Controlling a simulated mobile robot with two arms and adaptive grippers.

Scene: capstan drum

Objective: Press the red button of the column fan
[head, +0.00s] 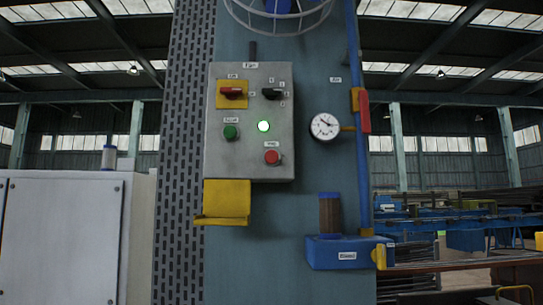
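The red button (272,157) sits at the lower right of a grey control box (249,172) on the blue-grey column (270,275). A small label is just above it. The round cage of the fan (279,20) is cut off by the top edge, above the box. A green button (230,132) is at the left of the box, and a lit green lamp (264,126) is above the red button. A red rotary switch (232,92) on a yellow plate and a black switch (271,94) are at the top. Neither of my grippers is in view.
A yellow bracket (226,199) juts out below the box. To the right are a gauge (324,126), a blue pipe with a red lever (364,110) and a blue box (335,253). A white cabinet (62,240) stands at left. The space before the control box is clear.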

